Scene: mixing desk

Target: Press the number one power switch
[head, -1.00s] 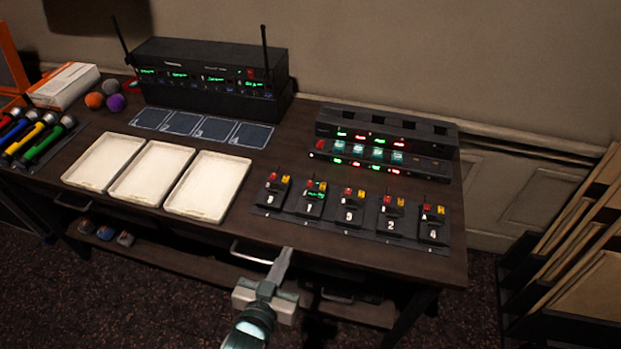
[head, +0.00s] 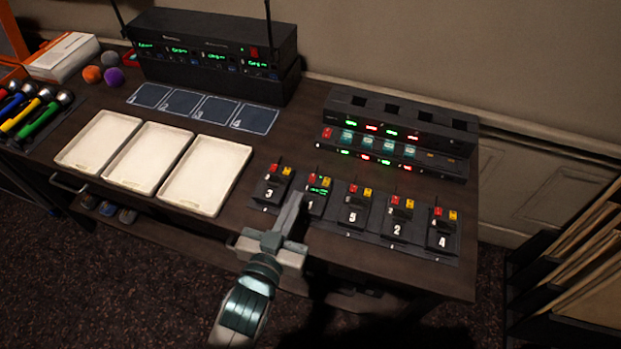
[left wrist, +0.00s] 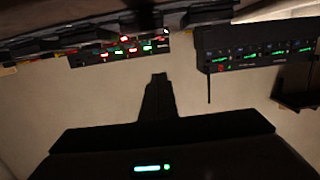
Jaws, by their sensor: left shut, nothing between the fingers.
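The black pack numbered 1 (head: 315,206) lies second from the left in the row on the desk. It has a red and a yellow part on top and a lit green display. Which part is its power switch is too small to tell. My left gripper (head: 297,198) is shut and empty, its tip at the lower left of pack 1, over the gap beside pack 3 (head: 270,192). I cannot tell whether it touches anything. In the left wrist view the closed fingers (left wrist: 159,80) point up the picture, with the scene appearing upside down. My right gripper is not in view.
Packs 5 (head: 353,214), 2 (head: 398,226) and 4 (head: 441,239) continue the row rightward. Behind stands a charger rack (head: 400,110) with red and green lights. White trays (head: 204,175) lie to the left. A black receiver unit (head: 215,50) with antennas stands at the back.

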